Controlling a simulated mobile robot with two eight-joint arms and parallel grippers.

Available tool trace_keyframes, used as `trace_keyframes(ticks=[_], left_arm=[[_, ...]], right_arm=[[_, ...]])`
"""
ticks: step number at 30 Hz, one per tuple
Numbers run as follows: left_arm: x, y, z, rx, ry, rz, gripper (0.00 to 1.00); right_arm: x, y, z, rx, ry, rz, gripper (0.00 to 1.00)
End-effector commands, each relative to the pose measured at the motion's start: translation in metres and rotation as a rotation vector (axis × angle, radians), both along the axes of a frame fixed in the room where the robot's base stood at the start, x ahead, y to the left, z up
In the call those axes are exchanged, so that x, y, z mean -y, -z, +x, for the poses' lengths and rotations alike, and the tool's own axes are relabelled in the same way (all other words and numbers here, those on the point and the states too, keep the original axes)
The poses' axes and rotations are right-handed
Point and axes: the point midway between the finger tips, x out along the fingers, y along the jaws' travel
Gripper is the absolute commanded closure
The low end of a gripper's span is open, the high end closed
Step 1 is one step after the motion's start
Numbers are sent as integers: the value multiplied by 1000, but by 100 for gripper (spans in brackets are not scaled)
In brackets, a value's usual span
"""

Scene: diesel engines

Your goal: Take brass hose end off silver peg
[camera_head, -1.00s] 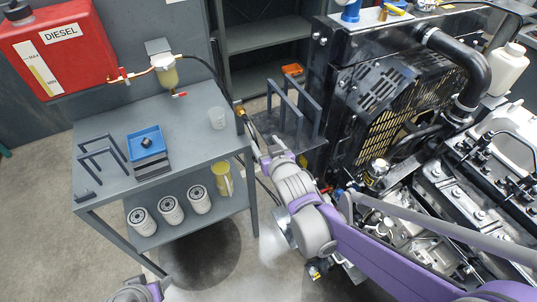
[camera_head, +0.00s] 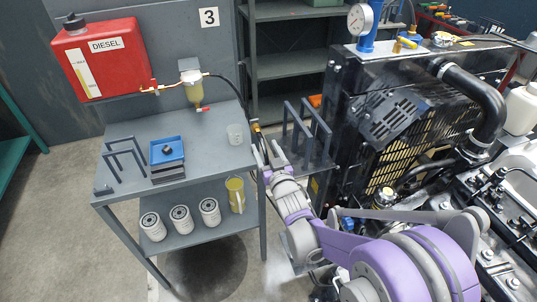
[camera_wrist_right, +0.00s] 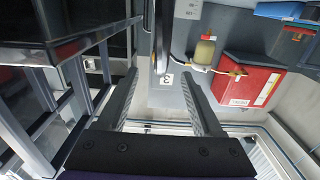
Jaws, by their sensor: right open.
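The black hose (camera_head: 237,92) runs from the fuel filter over the table's right side. Its brass end (camera_head: 256,126) shows small and yellowish beside the table's right edge. My right gripper (camera_head: 260,143) is at that edge, just below the brass end, and is open. In the right wrist view its two dark fingers (camera_wrist_right: 160,74) stand apart, with a dark upright hose-like length (camera_wrist_right: 161,35) lying between and beyond their tips. I cannot tell whether they touch it. The silver peg cannot be made out; the gripper and hose end may hide it. My left gripper is out of view.
A red diesel tank (camera_head: 100,62) hangs behind. Grey upright frames (camera_head: 306,130) and the engine radiator (camera_head: 390,115) stand close to the right.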

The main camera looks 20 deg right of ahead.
Motion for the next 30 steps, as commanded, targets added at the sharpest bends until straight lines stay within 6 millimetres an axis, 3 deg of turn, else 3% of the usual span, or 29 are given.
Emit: trace_keyframes(ticks=[18,30], left_arm=[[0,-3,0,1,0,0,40],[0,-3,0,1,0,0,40]], right_arm=[[-2,0,59,-1,0,0,32],[-3,0,70,-1,0,0,32]])
